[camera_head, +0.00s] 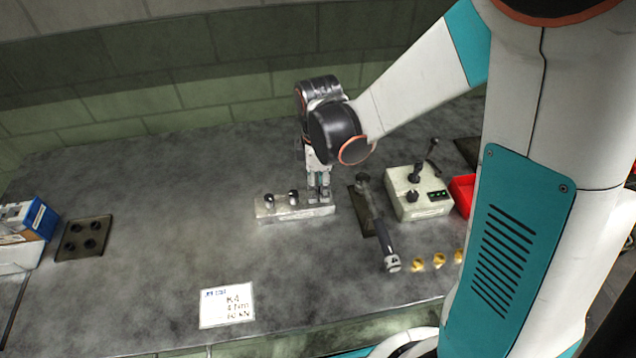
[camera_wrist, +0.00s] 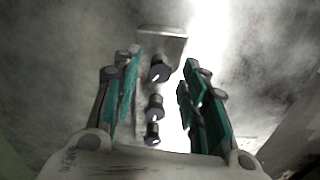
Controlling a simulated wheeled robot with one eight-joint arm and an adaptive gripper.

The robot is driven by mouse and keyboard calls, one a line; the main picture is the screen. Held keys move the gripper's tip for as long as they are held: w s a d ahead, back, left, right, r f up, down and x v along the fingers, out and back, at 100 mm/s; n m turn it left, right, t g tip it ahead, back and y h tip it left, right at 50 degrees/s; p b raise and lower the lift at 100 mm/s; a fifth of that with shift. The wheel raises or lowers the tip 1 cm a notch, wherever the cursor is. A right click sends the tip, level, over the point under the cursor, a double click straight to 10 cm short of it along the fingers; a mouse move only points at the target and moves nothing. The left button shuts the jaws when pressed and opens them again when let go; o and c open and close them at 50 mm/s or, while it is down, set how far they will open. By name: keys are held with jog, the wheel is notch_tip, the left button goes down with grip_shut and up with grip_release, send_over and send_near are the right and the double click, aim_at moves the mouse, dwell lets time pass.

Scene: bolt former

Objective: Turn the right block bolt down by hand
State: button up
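The pale metal block (camera_head: 290,213) lies on the bench with a row of dark upright bolts. Its left bolt (camera_head: 268,200) and middle bolt (camera_head: 293,197) show in the head view. In the wrist view the block (camera_wrist: 168,38) and three dark bolts lie in the gap between my teal-sided fingers, including a larger-looking bolt (camera_wrist: 160,70) nearest the fingertips. The fingers are apart, with nothing visibly clamped. Whether a finger touches a bolt I cannot tell.
A dark long-handled tool (camera_head: 380,225) lies just right of the block. A white card (camera_head: 227,305) lies in front.

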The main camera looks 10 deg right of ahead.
jog(key=shift+c, duration=0.2)
grip_shut()
jog(key=shift+m, duration=0.3)
